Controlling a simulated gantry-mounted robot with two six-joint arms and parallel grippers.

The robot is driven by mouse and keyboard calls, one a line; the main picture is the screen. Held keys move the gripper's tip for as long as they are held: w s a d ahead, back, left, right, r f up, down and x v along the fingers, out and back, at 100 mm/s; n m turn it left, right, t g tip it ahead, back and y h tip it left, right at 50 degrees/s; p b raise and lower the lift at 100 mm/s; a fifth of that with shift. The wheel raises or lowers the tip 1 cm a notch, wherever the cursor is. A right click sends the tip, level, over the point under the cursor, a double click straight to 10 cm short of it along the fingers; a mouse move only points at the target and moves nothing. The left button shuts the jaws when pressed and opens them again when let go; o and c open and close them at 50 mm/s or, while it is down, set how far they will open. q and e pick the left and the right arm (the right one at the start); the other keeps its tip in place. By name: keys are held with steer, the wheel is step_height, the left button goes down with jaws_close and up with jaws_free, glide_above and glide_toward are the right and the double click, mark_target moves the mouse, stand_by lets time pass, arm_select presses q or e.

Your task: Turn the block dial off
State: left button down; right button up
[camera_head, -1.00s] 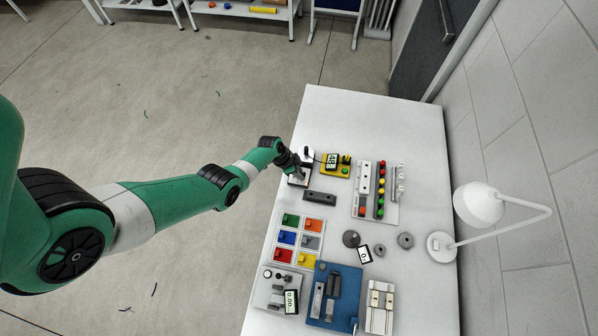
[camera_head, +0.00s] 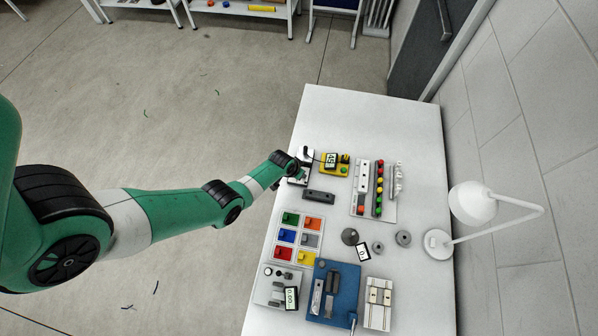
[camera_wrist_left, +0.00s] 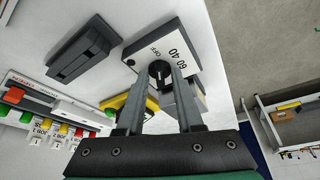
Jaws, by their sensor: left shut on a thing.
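The block with the dial (camera_wrist_left: 184,50) has a dark body and a white face marked OFF, 40 and 60 in the left wrist view. Its round dark knob (camera_wrist_left: 159,70) sits between my left fingertips, close to the OFF mark. My left gripper (camera_wrist_left: 160,78) is shut on this knob. In the head view my left gripper (camera_head: 294,171) is at the far left part of the table, and my wrist hides much of the block (camera_head: 305,155). My right gripper is in neither view.
A yellow device with a small display (camera_head: 335,163) stands just right of the block. A dark grey bar (camera_head: 319,196) lies in front. The table's far end is clear.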

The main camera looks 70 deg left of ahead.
arm_select(q)
steer(key=shift+d+f+n, duration=0.1)
steer(key=shift+n, duration=0.4)
steer(key=c, duration=0.9)
jaws_free()
steer(key=p+v, duration=0.9)
steer(key=v, duration=0.2)
steer(key=shift+d+r+p, duration=0.2)
steer(key=shift+r+p, duration=0.15)
steer(key=shift+p, duration=0.05)
